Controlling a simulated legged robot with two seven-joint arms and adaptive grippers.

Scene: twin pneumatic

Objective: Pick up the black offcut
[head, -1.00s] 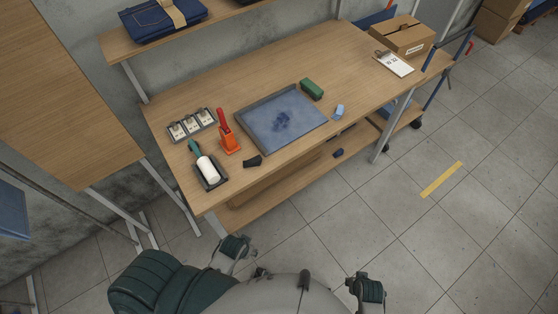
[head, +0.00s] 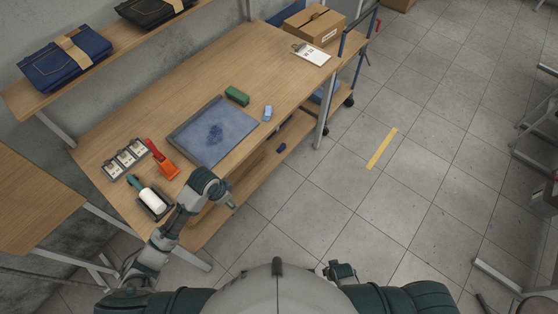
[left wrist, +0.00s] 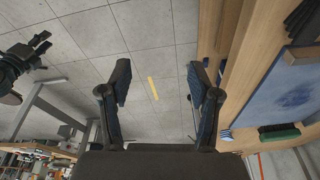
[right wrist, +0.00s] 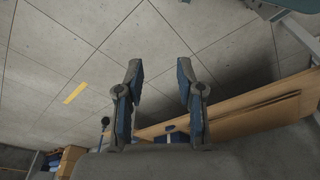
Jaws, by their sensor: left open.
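The black offcut (left wrist: 302,17) shows as a dark piece at the upper right of the left wrist view, on the wooden bench beside the blue-lined tray. In the head view my left arm hides it. My left gripper (head: 232,205) is at the bench's front edge in the head view. In the left wrist view it (left wrist: 158,75) is open and empty, with floor between its fingers and the offcut off to the right. My right gripper (right wrist: 160,72) is open and empty in the right wrist view, away from the bench top.
An orange-red tool (head: 162,160), a white roller (head: 152,200) and small card holders (head: 126,158) stand left. A clipboard (head: 312,53) and carton (head: 314,22) are far back.

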